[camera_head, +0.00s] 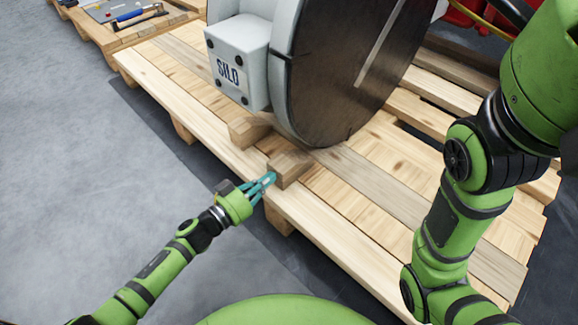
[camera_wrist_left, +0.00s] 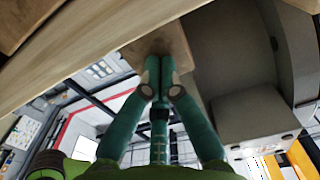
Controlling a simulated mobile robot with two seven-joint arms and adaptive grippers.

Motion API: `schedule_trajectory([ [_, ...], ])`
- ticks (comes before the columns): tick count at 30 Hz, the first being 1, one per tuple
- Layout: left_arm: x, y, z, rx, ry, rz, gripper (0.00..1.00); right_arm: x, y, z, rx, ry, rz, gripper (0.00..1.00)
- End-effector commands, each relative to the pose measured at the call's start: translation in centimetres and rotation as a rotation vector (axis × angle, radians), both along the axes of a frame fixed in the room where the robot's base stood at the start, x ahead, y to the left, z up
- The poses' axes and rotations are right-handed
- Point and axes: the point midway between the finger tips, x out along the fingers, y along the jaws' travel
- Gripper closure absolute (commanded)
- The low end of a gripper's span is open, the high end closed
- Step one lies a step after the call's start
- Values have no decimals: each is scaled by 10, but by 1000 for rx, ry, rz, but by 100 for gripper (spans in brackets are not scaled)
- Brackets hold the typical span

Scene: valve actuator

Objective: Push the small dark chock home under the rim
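A small brown wooden chock (camera_head: 289,168) lies on the pallet at the front foot of the large round disc's rim (camera_head: 312,142). Its far end is close to the rim; I cannot tell whether they touch. In the left wrist view, where the scene looks turned over, the chock (camera_wrist_left: 178,42) is right beyond the fingertips. My left gripper (camera_head: 268,182) has its teal fingers at the chock's near end; in the left wrist view its fingertips (camera_wrist_left: 158,62) are together, with nothing between them. They appear to touch the chock. My right gripper is out of view.
A second wooden block (camera_head: 248,130) sits left of the chock, beneath the grey valve body with its SILO box (camera_head: 238,62). The slatted pallet (camera_head: 345,235) has free room in front. A hammer (camera_head: 138,17) lies on another pallet at the back left.

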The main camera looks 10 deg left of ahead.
Motion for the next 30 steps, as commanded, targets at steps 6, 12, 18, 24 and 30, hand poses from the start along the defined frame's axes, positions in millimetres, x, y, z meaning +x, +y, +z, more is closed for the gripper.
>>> schedule_trajectory([
  [6,0,0,0,0,0,0,100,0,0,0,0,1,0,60],
  [12,2,-1,0,0,0,0,100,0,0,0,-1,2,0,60],
  [18,6,-4,0,0,0,1,100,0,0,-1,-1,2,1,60],
  [24,10,-8,0,-1,-1,0,100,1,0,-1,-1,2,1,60],
  [30,15,-12,0,-1,0,0,100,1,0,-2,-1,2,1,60],
])
